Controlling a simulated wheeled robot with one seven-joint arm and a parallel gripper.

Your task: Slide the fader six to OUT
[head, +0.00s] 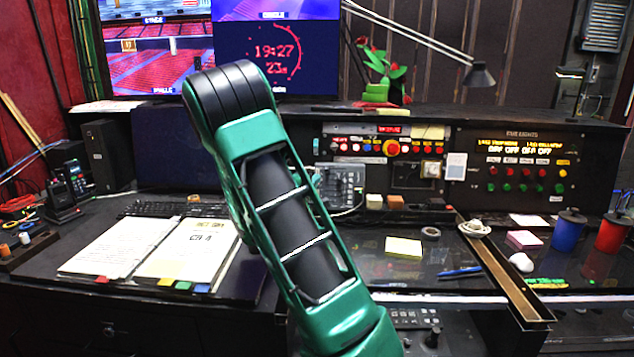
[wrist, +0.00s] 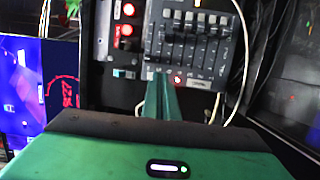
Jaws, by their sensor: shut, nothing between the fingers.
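The fader panel (head: 343,184) is a grey box with several sliders, standing below the red button row, partly hidden by my arm in the head view. In the wrist view the fader panel (wrist: 217,72) fills the upper middle, with dark slots and knobs, most near the top end. The numbers and the OUT mark are too small to read, so I cannot tell which is fader six. My gripper (wrist: 164,98) has its green fingers together and empty, pointing at the panel's lower left part. Contact with a knob cannot be made out. The fingers hide part of the panel's lower edge.
Red lit buttons (wrist: 126,30) sit left of the faders. A white cable (wrist: 241,60) loops around the panel's right side. In the head view, an open binder (head: 190,250) lies left, and sticky notes (head: 404,247) and a brown rail (head: 500,275) lie right.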

